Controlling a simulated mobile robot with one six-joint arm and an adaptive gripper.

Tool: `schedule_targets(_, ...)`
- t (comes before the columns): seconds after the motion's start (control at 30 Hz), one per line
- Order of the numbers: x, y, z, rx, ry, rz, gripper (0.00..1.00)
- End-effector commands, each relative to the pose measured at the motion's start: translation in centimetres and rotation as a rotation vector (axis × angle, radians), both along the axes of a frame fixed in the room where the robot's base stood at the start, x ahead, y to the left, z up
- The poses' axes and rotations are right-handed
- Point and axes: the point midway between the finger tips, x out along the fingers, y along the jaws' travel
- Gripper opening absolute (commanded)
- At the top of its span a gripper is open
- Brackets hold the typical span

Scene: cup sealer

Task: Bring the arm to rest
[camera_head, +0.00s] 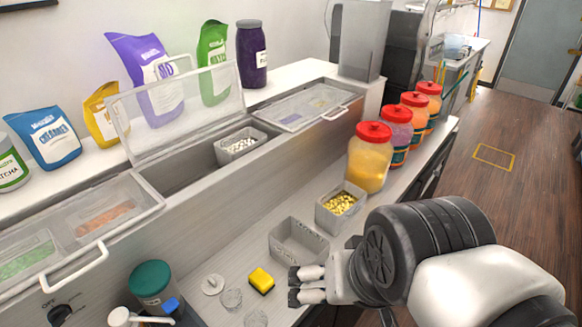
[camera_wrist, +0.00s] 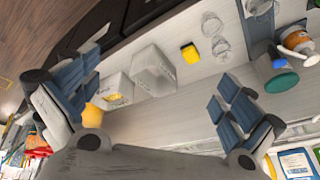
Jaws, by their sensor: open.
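My gripper (camera_head: 307,285) is at the end of my arm, at the lower right of the head view, over the front edge of the counter (camera_head: 240,241). In the wrist view, the two fingers of my gripper (camera_wrist: 155,100) are spread wide with nothing between them. The gripper is beside the empty grey bin (camera_head: 298,243) and right of the yellow sponge (camera_head: 261,281). My arm is bent and hides part of the counter's front edge.
A grey bin with yellow pieces (camera_head: 340,208) and a yellow jar with a red lid (camera_head: 369,165) stand behind the gripper. Clear cups (camera_head: 231,299) and a green-lidded container (camera_head: 152,283) are at left. A clear lid (camera_head: 180,105) stands raised. Wooden floor (camera_head: 520,150) is free at right.

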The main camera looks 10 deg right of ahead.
Motion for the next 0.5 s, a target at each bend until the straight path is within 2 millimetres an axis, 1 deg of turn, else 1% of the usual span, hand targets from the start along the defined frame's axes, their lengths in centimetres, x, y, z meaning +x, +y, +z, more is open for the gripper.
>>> schedule_targets(0.03,-0.8,-0.2,0.0,-0.041,-0.012,0.068,1.00)
schedule_targets(0.1,-1.5,-0.4,-0.1,-0.081,-0.016,0.135,1.00)
schedule_targets(0.17,-1.8,-0.5,-0.1,-0.099,-0.018,0.165,1.00)
schedule_targets(0.43,-1.8,-0.5,-0.1,-0.105,-0.018,0.177,1.00)
schedule_targets(0.5,-1.8,-0.5,-0.6,-0.105,-0.018,0.176,1.00)
